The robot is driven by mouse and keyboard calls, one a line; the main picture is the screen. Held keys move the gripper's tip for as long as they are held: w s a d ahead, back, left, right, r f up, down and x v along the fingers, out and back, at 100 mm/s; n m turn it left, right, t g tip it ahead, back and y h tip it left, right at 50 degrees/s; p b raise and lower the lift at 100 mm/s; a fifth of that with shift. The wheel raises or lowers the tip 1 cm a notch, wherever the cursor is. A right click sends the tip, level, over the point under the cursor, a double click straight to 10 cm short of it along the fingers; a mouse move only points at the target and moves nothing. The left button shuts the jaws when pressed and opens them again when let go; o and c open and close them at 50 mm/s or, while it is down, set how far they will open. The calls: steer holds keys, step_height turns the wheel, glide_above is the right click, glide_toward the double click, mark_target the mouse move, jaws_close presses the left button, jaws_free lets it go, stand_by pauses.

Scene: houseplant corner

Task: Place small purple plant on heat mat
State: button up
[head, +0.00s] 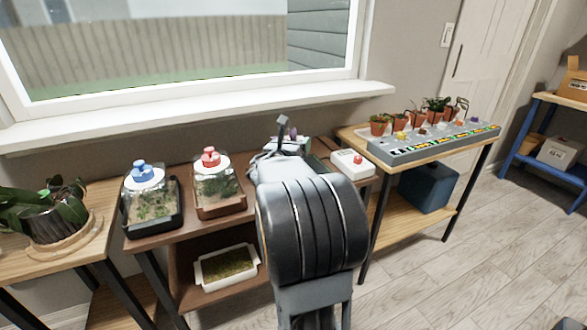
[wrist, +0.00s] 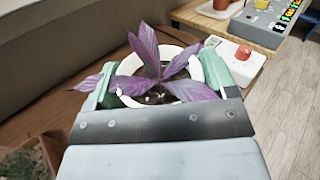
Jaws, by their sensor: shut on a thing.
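The small purple plant (wrist: 185,90) has long purple leaves and stands in a round white pot (wrist: 192,60). My gripper (wrist: 160,80) is shut on this pot, with one greenish finger on each side of it. The plant looks roughly upright. In the head view my gripper (head: 283,140) is above the brown table, near the wall, and my arm hides most of it and the plant. I cannot make out the heat mat clearly; my arm covers the middle of the brown table. The gap between the pot and the surface below cannot be judged.
Two terrariums with a blue lid (head: 144,170) and a red lid (head: 210,158) stand left of my arm. A white box with a red button (head: 352,163) is to its right. A table with small pots and a grey labelled strip (head: 430,145) stands further right.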

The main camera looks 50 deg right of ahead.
steer(key=w+d+f, duration=0.1)
steer(key=f, duration=0.1)
steer(key=w+d+f+b, duration=0.1)
steer(key=f, duration=0.1)
steer(key=w+d+f+b, duration=0.1)
steer(key=d+f, duration=0.1)
steer(key=shift+w, duration=0.3)
steer(key=shift+f+b, duration=0.6)
steer(key=shift+f, duration=1)
steer(key=shift+f, duration=0.1)
steer(key=shift+f, duration=0.15)
steer(key=o, duration=1)
steer(key=shift+r, duration=0.2)
